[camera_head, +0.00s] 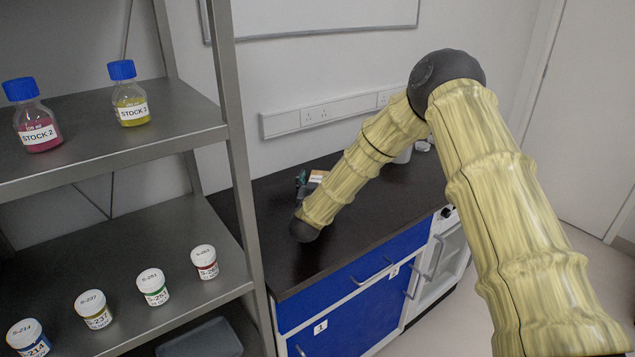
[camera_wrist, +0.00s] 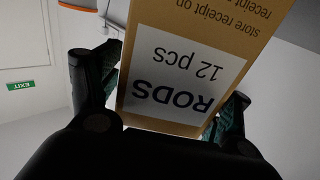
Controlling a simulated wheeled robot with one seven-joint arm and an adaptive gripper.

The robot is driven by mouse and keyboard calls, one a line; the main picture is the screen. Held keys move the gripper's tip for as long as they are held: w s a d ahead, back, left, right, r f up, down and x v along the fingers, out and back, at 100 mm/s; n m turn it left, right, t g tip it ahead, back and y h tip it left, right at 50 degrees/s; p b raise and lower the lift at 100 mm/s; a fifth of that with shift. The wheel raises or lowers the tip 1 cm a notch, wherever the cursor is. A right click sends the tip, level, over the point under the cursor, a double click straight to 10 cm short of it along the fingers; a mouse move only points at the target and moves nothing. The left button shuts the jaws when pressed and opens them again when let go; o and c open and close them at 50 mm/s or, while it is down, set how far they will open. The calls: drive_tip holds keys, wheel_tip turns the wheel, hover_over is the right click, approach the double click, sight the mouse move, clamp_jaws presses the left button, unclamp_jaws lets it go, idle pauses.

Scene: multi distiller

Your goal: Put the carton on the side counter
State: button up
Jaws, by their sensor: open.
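The carton (camera_wrist: 187,75) is a brown cardboard box with a white label reading "RODS 12 pcs", upside down in the wrist view. My gripper (camera_wrist: 165,97) is open, with one dark green finger on each side of the carton. I cannot tell whether the fingers touch it. In the head view, a small part of the carton (camera_head: 318,175) shows behind my arm, beside the gripper (camera_head: 301,182), over the dark counter (camera_head: 372,222). My arm hides most of both, and the carton's underside is hidden.
A grey metal shelf (camera_head: 115,135) stands at the left, with blue-capped stock bottles (camera_head: 130,98) above and several white-lidded jars (camera_head: 154,287) below. Blue cabinets (camera_head: 345,315) are under the counter. A wall socket strip (camera_head: 318,115) runs behind it. The counter's near middle is clear.

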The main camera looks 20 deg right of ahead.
drive_tip(key=shift+r, duration=0.25)
drive_tip(key=b+v, duration=0.2)
drive_tip(key=v, duration=0.8)
drive_tip(key=shift+s+a+f, duration=0.1)
drive_tip(key=shift+s+a, duration=0.05)
drive_tip(key=shift+s, duration=0.05)
drive_tip(key=shift+b+v, duration=0.3)
drive_tip(key=shift+v, duration=0.5)
